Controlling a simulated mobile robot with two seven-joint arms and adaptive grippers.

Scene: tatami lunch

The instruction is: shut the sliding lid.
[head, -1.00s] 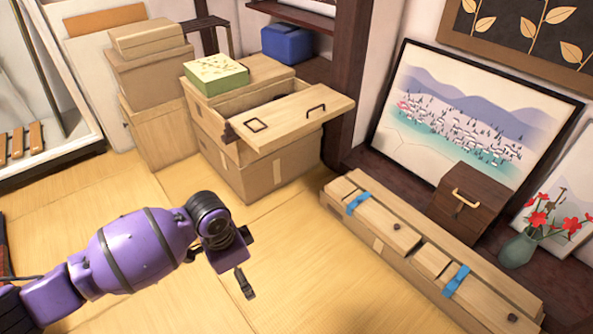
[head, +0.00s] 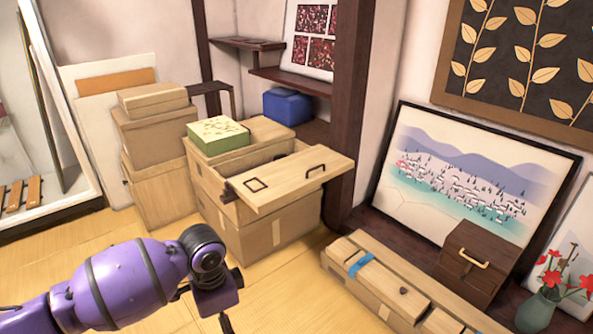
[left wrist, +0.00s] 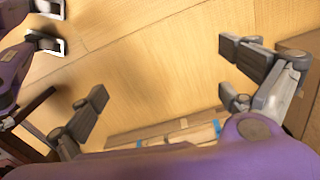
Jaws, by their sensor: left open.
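The sliding lid (head: 290,180) is a light wooden panel with a dark bar handle (head: 316,170) and a dark square recess. It lies on top of a wooden box (head: 268,228) and sticks out to the front right, leaving a gap at the box's top behind it. My left gripper (head: 225,322) is low in the head view, in front of the box and apart from the lid, partly cut off by the bottom edge. In the left wrist view my left gripper (left wrist: 168,85) has its fingers wide apart, with nothing between them. My right gripper is not identifiable.
A green-lidded box (head: 218,135) sits on the wooden box behind the lid. Stacked boxes (head: 155,130) stand left, and a dark post (head: 345,110) right. A long wooden case (head: 385,285) lies at lower right. Floor (head: 60,260) before the box is clear.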

